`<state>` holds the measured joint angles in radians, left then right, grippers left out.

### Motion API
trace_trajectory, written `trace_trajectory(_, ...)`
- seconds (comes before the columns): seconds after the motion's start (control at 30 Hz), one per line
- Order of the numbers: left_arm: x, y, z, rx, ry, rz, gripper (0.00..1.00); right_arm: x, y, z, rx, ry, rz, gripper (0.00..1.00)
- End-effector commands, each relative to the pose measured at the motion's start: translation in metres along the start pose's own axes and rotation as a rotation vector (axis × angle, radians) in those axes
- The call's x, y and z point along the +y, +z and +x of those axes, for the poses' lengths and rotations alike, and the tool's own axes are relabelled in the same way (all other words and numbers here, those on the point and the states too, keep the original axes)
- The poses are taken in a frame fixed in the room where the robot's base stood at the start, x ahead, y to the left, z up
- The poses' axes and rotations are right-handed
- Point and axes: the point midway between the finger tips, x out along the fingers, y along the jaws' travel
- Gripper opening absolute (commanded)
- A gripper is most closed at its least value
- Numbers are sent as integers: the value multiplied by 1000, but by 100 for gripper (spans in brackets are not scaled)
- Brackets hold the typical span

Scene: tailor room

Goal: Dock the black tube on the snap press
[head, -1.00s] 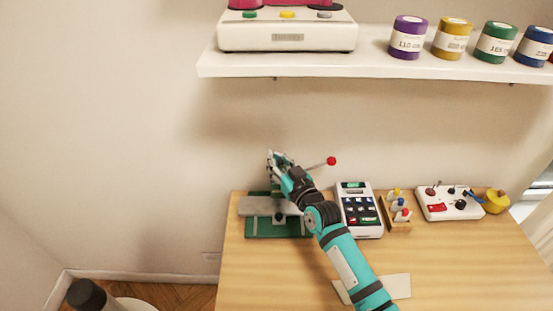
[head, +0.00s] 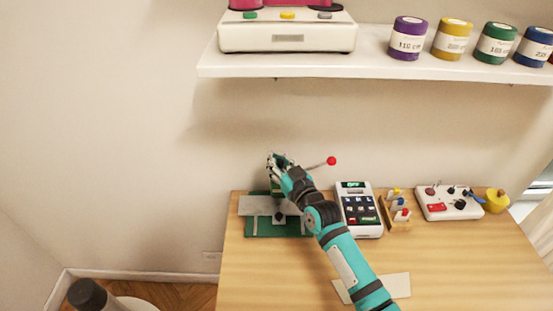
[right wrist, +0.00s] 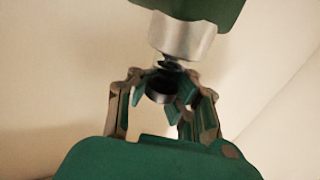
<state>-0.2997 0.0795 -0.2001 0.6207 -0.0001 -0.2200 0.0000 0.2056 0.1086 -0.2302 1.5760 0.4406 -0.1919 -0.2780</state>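The snap press (head: 262,228) stands at the table's back left, with a green base, a grey plate and a lever ending in a red ball (head: 331,160). My right gripper (head: 276,158) is at the top of the press and covers part of it. In the right wrist view the gripper (right wrist: 160,95) has its fingers on both sides of the short black tube (right wrist: 158,88), closed against it. The tube sits right under a silver cylinder (right wrist: 180,38) below the press's green head (right wrist: 195,8). Whether tube and cylinder touch is unclear. My left gripper is out of view.
A card terminal (head: 360,210), a small wooden rack (head: 397,213) and a white control box (head: 450,205) stand right of the press. A white shelf (head: 380,65) with spools and a scale hangs above. The front of the table is mostly clear.

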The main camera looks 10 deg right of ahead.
Motion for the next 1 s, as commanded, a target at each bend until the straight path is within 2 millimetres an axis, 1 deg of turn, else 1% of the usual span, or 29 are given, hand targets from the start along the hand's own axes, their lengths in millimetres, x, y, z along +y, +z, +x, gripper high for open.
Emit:
trace_trajectory(0.27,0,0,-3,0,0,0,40,0,-1,0,1,0,-1,0)
trace_trajectory(0.57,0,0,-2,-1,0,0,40,0,0,0,1,0,0,0)
trace_trajectory(1.0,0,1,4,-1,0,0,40,0,8,0,1,0,0,0)
